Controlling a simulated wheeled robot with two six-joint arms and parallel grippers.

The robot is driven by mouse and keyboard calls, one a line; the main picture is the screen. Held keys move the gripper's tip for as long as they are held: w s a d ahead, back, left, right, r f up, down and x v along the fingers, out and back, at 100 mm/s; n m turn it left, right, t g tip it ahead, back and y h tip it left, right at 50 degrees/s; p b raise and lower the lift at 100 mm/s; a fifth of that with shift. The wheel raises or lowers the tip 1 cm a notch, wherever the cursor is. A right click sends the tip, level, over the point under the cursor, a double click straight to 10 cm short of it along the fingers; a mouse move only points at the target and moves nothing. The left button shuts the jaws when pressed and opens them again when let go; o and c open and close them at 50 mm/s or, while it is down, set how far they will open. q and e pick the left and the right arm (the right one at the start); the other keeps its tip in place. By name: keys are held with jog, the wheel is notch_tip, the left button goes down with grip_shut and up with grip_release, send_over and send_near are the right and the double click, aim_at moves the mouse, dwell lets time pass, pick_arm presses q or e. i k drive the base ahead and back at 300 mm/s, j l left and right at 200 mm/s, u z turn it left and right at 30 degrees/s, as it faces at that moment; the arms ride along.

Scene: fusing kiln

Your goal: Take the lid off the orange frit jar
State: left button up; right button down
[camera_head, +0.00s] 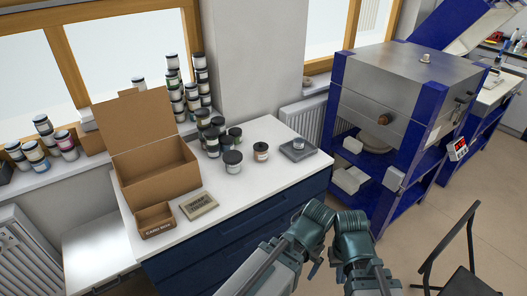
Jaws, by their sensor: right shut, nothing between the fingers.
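A small jar with a dark lid and a brownish-orange label (261,152) stands on the white counter, apart from the group of jars to its left. It looks like the orange frit jar, but its contents are too small to make out. Its lid is on. My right gripper (338,268) is shut and empty, low in front of the counter and well away from the jar. My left gripper (314,266) is beside it, small and partly hidden by its own arm, so its jaws cannot be read.
Several dark-lidded jars (232,161) stand left of the small jar. A grey scale (291,153) with a small round thing on it is to the right. An open cardboard box (158,172), a small box (155,222) and a labelled block (199,205) are left. A blue-framed kiln (385,85) stands right.

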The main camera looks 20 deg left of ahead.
aim_at(260, 147)
jog(key=i+u, duration=0.15)
jog(key=u, duration=0.5)
jog(key=i+l+u, duration=0.7)
jog(key=i+l, duration=0.3)
jog(key=i+l+u, duration=0.1)
jog(key=i+l, duration=0.2)
jog(key=l, duration=0.25)
